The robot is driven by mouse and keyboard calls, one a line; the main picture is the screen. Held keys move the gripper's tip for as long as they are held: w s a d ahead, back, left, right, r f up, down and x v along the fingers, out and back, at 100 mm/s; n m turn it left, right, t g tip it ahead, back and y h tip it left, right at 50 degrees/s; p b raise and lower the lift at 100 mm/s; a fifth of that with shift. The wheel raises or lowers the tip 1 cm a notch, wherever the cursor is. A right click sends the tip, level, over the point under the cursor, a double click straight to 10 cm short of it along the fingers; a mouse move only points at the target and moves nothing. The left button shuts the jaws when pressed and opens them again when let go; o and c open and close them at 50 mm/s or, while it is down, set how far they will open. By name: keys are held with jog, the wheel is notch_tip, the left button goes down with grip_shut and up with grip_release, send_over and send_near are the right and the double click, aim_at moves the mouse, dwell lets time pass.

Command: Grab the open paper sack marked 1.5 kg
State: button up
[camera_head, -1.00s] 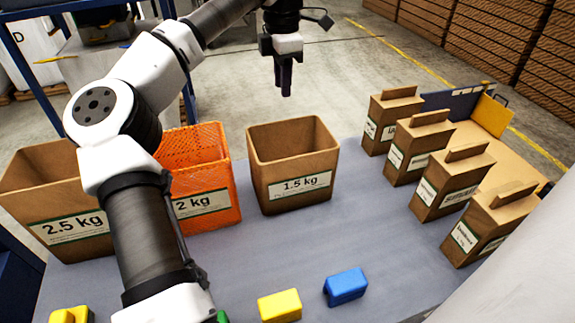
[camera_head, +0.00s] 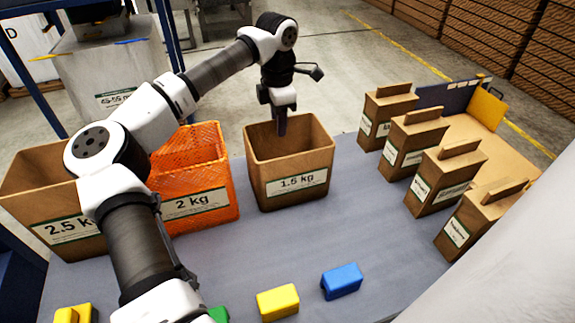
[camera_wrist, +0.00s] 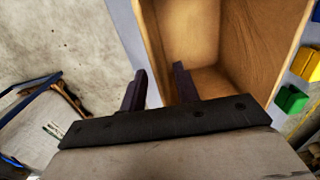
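The open paper sack marked 1.5 kg (camera_head: 296,188) stands upright on the grey table, its top open and empty as far as I see. My gripper (camera_head: 282,132) points down at the sack's far rim, its fingertips overlapping the opening in the head view. In the wrist view my gripper (camera_wrist: 161,82) has its two fingers spread apart. The rim of the sack (camera_wrist: 152,45) runs up between them, the left finger on the outer side and the right one over the inside. I see no grip on the wall; the exact fingertip depth cannot be told.
The orange crate marked 2 kg (camera_head: 205,207) stands close left of the sack, with the 2.5 kg sack (camera_head: 65,228) beyond it. Several closed paper bags (camera_head: 444,183) line the right side. A yellow block (camera_head: 277,302) and a blue block (camera_head: 342,281) lie in front.

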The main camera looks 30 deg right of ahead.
jog(key=shift+c, duration=0.4)
grip_shut()
jog(key=shift+r, duration=0.15)
